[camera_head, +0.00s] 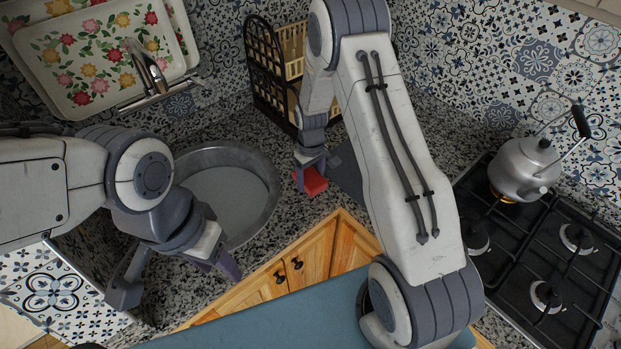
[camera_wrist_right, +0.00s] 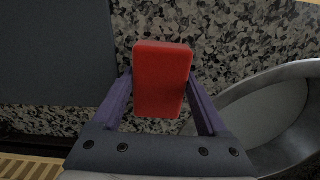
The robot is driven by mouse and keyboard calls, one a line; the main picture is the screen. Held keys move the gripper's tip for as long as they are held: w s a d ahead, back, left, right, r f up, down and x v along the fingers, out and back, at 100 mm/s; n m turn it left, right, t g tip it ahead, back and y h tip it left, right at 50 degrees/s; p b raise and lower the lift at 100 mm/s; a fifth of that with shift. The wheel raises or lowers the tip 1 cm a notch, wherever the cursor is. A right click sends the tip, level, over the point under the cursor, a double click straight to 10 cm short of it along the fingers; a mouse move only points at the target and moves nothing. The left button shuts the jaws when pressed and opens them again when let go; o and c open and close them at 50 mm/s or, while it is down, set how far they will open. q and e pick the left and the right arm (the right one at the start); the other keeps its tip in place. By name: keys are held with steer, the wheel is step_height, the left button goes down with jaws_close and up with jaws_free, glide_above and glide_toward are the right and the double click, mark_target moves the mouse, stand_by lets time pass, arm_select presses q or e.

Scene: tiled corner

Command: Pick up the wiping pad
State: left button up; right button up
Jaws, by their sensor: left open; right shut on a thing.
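The wiping pad is a red block (camera_head: 315,182) at the granite counter, right of the sink. It also shows in the right wrist view (camera_wrist_right: 163,75), between the purple fingers. My right gripper (camera_head: 306,176) is shut on the pad, with one finger on each side of it. Whether the pad touches the counter is unclear. My left gripper (camera_head: 180,277) is open and empty over the front of the counter, below the sink in the picture and away from the pad.
A round sink (camera_head: 268,205) lies left of the pad, and a dark flat board (camera_head: 346,172) to its right. A dark rack (camera_head: 258,75) stands behind. A kettle (camera_head: 524,168) sits on the gas stove (camera_head: 505,255) at the right. Floral trays (camera_head: 100,52) lean by the faucet (camera_head: 147,68).

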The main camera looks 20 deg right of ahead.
mark_target(314, 180)
steer(key=shift+r, duration=0.15)
steer(key=shift+r, duration=0.25)
steer(key=r, duration=0.1)
steer(key=r+b, duration=0.1)
steer(key=s+r+b, duration=0.1)
steer(key=shift+d+r, duration=0.25)
steer(key=shift+r, duration=0.15)
steer(key=s+d+r+b, duration=0.3)
steer(key=s+r, duration=0.3)
steer(key=s, duration=0.4)
steer(key=shift+r, duration=0.2)
steer(key=shift+s+d, duration=0.1)
steer(key=o, duration=0.7)
steer(key=c, duration=0.5)
steer(key=shift+c, duration=0.2)
